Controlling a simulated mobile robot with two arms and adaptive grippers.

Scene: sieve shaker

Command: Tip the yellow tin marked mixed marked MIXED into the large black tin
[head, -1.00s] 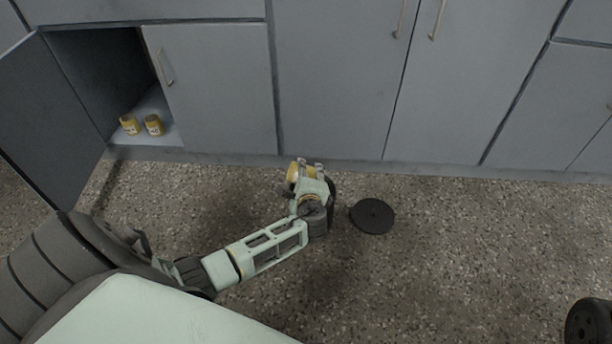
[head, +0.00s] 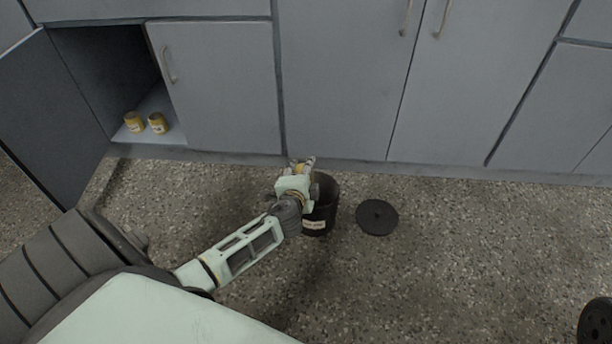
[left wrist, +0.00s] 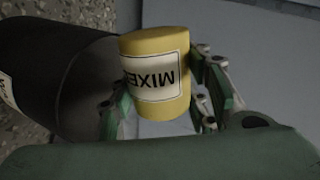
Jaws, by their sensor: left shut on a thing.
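My left gripper (head: 301,165) is shut on the yellow tin (head: 299,168) and holds it beside the large black tin (head: 327,196). In the left wrist view the yellow tin (left wrist: 155,52) sits between the fingers (left wrist: 160,103), its white MIXED label upside down in the picture. The black tin stands on the floor, partly hidden behind my gripper, with a white label low on its side. In the left wrist view the black tin (left wrist: 60,70) lies to the left of the yellow tin. The inside of the yellow tin is hidden. My right gripper is not in view.
A round black lid (head: 377,217) lies flat on the floor right of the black tin. Two more yellow tins, one (head: 133,122) left of the other (head: 157,123), stand in the open cupboard. Closed grey cupboards (head: 340,80) line the back.

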